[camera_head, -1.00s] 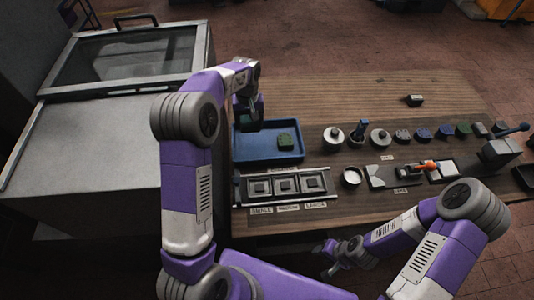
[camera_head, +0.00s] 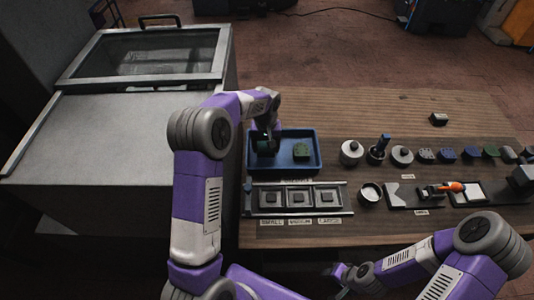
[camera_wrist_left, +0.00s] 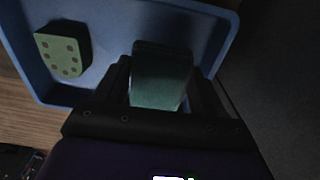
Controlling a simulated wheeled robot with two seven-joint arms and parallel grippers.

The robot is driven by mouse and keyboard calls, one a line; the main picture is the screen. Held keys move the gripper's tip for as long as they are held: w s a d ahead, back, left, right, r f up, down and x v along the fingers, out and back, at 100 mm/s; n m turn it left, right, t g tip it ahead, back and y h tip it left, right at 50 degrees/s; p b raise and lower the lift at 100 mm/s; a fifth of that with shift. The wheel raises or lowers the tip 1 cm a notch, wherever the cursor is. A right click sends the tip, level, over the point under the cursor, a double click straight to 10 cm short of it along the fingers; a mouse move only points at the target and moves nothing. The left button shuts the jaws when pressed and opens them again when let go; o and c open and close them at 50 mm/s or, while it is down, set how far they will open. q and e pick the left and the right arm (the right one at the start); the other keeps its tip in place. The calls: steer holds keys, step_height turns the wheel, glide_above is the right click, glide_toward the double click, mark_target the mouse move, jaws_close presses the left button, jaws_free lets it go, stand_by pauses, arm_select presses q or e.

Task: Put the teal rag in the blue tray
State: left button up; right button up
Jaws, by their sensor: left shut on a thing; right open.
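The blue tray (camera_head: 316,147) stands on the left part of the wooden table. My left gripper (camera_head: 266,146) is over the left part of the tray and is shut on the teal rag (camera_wrist_left: 160,82). In the left wrist view the rag is a folded teal piece between the two fingers, with the tray (camera_wrist_left: 25,58) floor and wall behind it. I cannot tell whether the rag touches the tray floor. A green dotted block (camera_head: 301,151) lies in the tray, right of the gripper. My right gripper (camera_head: 345,275) is open and empty at the table's front.
A grey cabinet (camera_head: 110,140) with a glass lid stands left of the table. A rack of square plates (camera_head: 287,199) lies in front of the tray. Tins, a brush pot and several coloured pieces line up to the right. A press station with an orange-handled tool (camera_head: 452,187) is at the right.

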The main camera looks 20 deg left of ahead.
mark_target(266, 147)
arm_select(q)
steer(key=shift+f+b, duration=0.35)
steer(key=shift+f, duration=1.65)
steer(key=shift+f, duration=0.1)
steer(key=o, duration=1.1)
steer(key=shift+r, duration=0.25)
step_height(266, 147, up, 12)
steer(key=shift+f+p, duration=0.1)
steer(key=shift+p, duration=1.15)
